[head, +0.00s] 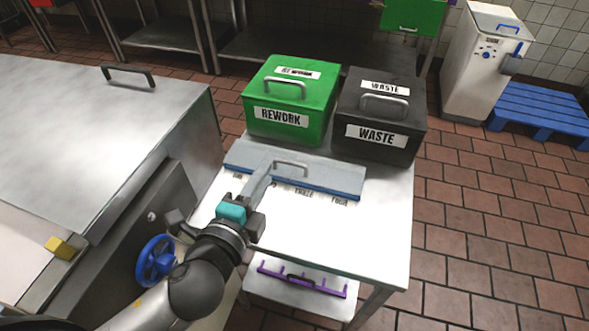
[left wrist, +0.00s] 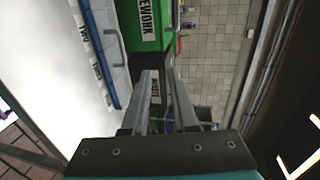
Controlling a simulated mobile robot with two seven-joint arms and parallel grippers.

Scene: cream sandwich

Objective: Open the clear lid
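The lid (head: 325,178) is a long, pale blue-grey, see-through cover with a grey bar handle (head: 291,164). It lies flat and closed over a narrow blue holder on the steel table. In the left wrist view the lid (left wrist: 106,18) runs along the upper left. My left gripper (head: 268,168) reaches over the lid's left half, with its fingers just left of the handle. In the left wrist view its two fingers (left wrist: 162,78) are apart with a narrow gap and nothing between them. Whether the fingers touch the handle cannot be told. My right gripper is not in view.
A green REWORK bin (head: 291,98) and a black WASTE bin (head: 380,115) stand close behind the lid. The front of the steel table (head: 350,235) is bare. A large steel machine (head: 90,120) stands at left. A purple rack (head: 300,282) lies on the lower shelf.

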